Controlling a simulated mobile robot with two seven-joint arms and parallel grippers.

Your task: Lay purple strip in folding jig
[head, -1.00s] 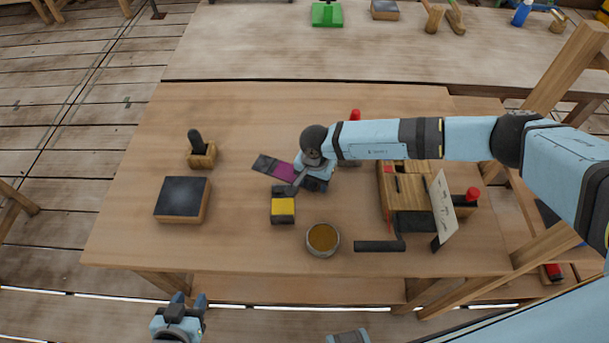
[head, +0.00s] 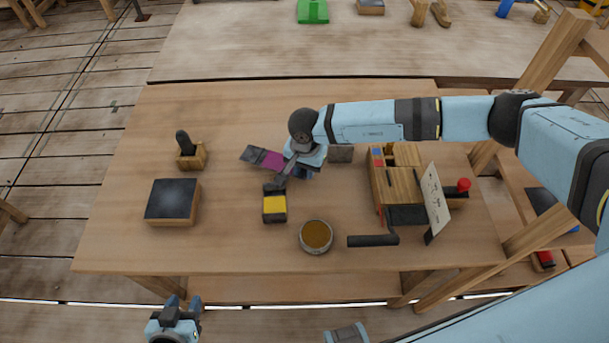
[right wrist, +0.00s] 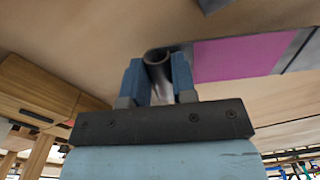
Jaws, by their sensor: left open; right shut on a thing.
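The purple strip (head: 271,160) has dark grey ends and extends left from my right gripper (head: 290,172) over the middle of the table. In the right wrist view, the purple strip (right wrist: 240,57) lies beside the right gripper (right wrist: 159,78), whose fingers are shut on a curled grey piece that seems to be the strip's end. I cannot tell how far above the table it is. A wooden fixture with a dark plate and bar handle, likely the folding jig (head: 398,187), stands on the right. My left gripper (head: 182,303) is open and empty before the table's front edge.
A yellow-and-black block (head: 274,207) and a round bowl (head: 316,236) stand just in front of the right gripper. A dark-topped block (head: 172,201) and a wooden holder with black handle (head: 190,154) are on the left. A white card (head: 435,200) stands beside the fixture.

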